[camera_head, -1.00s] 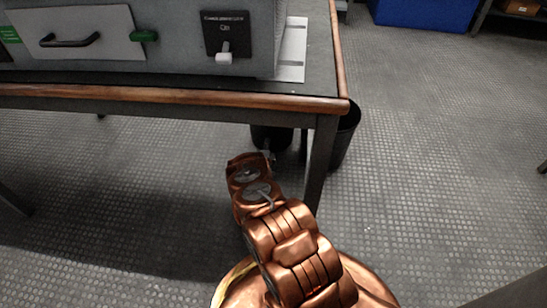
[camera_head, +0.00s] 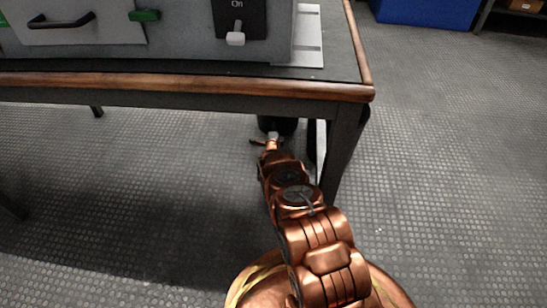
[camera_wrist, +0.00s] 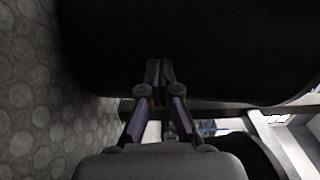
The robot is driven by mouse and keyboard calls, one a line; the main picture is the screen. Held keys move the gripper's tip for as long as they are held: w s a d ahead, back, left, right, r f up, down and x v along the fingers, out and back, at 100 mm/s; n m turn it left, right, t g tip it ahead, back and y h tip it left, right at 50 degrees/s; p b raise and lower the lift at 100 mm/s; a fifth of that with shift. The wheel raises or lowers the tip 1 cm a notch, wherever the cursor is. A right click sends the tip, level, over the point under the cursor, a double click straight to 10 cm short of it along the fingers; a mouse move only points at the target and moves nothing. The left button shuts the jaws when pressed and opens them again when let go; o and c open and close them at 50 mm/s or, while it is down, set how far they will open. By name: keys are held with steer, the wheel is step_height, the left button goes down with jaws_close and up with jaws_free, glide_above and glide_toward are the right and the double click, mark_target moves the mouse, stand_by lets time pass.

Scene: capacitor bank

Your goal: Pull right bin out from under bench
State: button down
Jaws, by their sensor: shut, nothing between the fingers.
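A black bin (camera_head: 278,124) stands under the bench, seen just past my gripper (camera_head: 271,138) in the head view. Its top is hidden by the bench edge. Another dark shape shows behind the bench leg at right; I cannot tell where leg ends and bin begins. In the wrist view a large dark bin wall (camera_wrist: 185,45) fills the upper part. My gripper (camera_wrist: 159,70) has its fingers together and empty, the tips at or very near that dark surface. I cannot tell whether they touch it.
The bench (camera_head: 200,86) has a wooden edge above my arm, and its front right leg (camera_head: 340,155) stands close to my arm's right. A grey cabinet (camera_head: 170,48) sits on top. Open floor (camera_head: 450,170) lies to the right; a blue box (camera_head: 425,12) is far back.

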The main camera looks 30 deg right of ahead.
steer(key=p+v, duration=0.7)
steer(key=v, duration=0.7)
steer(key=c, duration=1.9)
jaws_free()
